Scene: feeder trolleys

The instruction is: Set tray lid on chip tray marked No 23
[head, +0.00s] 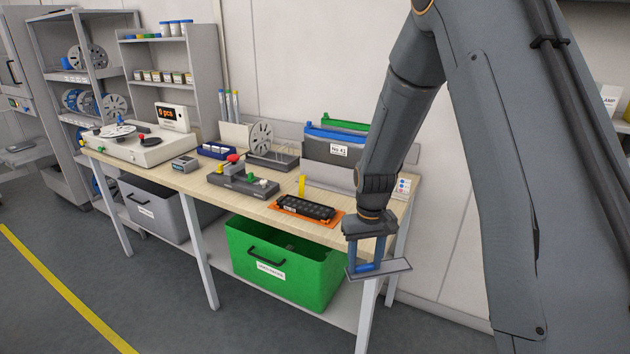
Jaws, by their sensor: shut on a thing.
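My gripper (367,258) is shut on the blue grip of the tray lid (397,266), a flat grey plate. It holds the lid about level in the air, in front of the bench's right end. A black chip tray (307,207) lies on an orange mat (333,219) on the bench, left of and beyond my gripper, with a yellow upright piece (301,185) behind it. I cannot read any number on this tray. The lid and the tray are apart.
The wooden bench (190,183) bears a grey fixture (243,184), a reel (260,137) and a grey bin (330,149) with a label that seems to read No 42. A green crate (317,272) and a grey crate (160,211) stand below. Floor in front is clear.

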